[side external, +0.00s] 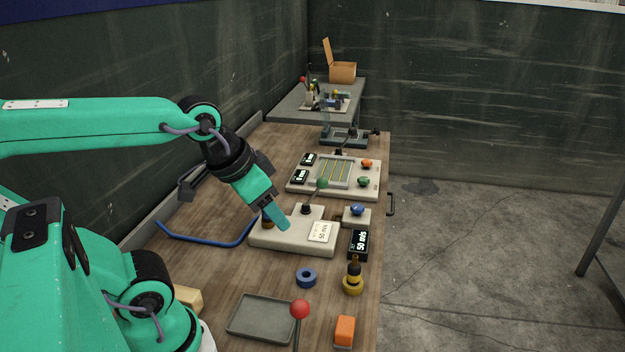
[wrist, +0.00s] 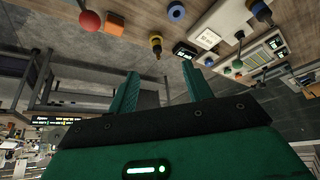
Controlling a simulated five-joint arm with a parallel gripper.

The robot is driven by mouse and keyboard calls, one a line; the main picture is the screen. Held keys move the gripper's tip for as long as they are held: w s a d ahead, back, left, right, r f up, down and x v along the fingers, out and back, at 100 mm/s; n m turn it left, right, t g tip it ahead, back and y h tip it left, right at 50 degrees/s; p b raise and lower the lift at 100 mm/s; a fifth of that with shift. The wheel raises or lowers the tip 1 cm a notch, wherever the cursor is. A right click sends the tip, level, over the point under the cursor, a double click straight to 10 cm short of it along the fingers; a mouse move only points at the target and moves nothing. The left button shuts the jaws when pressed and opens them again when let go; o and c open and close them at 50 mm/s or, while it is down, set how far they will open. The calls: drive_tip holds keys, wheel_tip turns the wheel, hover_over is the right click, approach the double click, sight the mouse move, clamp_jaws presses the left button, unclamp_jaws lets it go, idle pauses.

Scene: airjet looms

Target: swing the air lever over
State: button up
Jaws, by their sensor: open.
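The rod leans right and back in the side view. Fingertip height above the box is hard to tell.
A blue knob (side external: 357,209) on a small block and a black display (side external: 358,244) stand right of the box. A blue ring (side external: 306,277), yellow-black bottle (side external: 353,277), grey tray (side external: 262,318), red-ball lever (side external: 300,309) and orange block (side external: 345,330) are nearer. A panel (side external: 300,183) stands behind.

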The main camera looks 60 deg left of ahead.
drive_tip(key=w+a+r+m+g, duration=0.1)
drive_tip(key=w+a+r+m, duration=0.1)
drive_tip(key=w+a, duration=0.45)
drive_tip(key=w+a+r+m+g, duration=0.2)
drive_tip(key=w+a, duration=0.1)
drive_tip(key=w, duration=0.6)
drive_tip(key=w+a+f+m+g, duration=0.1)
drive_tip(key=w+a+f, duration=0.2)
drive_tip(key=w+a, duration=0.1)
drive_tip(key=w+a+f+m, duration=0.2)
drive_tip(key=w+a, duration=0.2)
drive_tip(key=a, duration=0.1)
drive_tip(key=w+a+f+m+g, duration=0.1)
drive_tip(key=w+a+f, duration=0.2)
drive_tip(key=a, duration=0.2)
drive_tip(key=shift+w+a+f+m+g, duration=0.3)
drive_tip(key=shift+w+m, duration=0.1)
drive_tip(key=shift+f, duration=0.1)
drive_tip(key=shift+f, duration=4.3)
drive_tip(key=shift+f, duration=0.1)
